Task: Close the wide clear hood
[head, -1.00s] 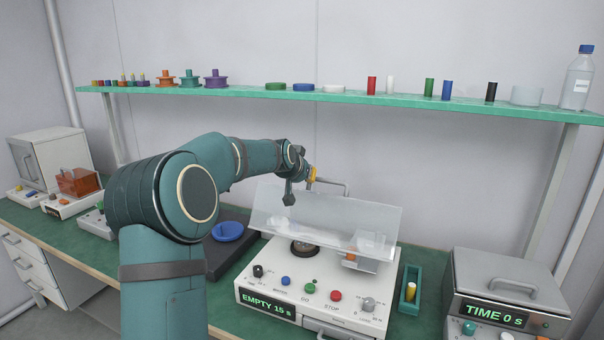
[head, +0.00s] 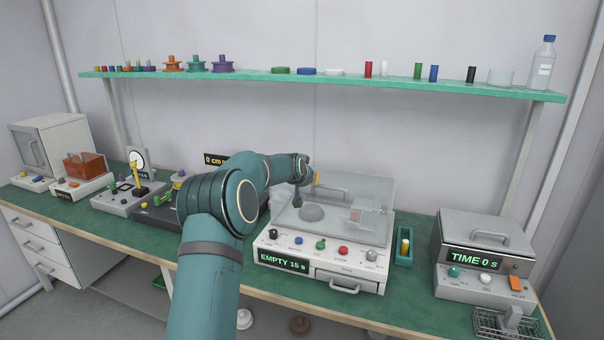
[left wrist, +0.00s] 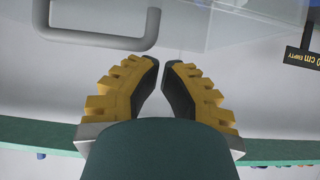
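My left gripper (head: 314,178) is at the hood's back left, beside the handle. In the left wrist view its yellow fingers (left wrist: 160,64) are slightly apart with nothing between them. My right gripper is out of view.
A green holder with a yellow vial (head: 404,247) stands right of the machine. The "TIME 0 s" box (head: 475,250) is farther right. A balance-like device (head: 130,195) stands to the left. A green shelf (head: 320,82) with small parts runs above.

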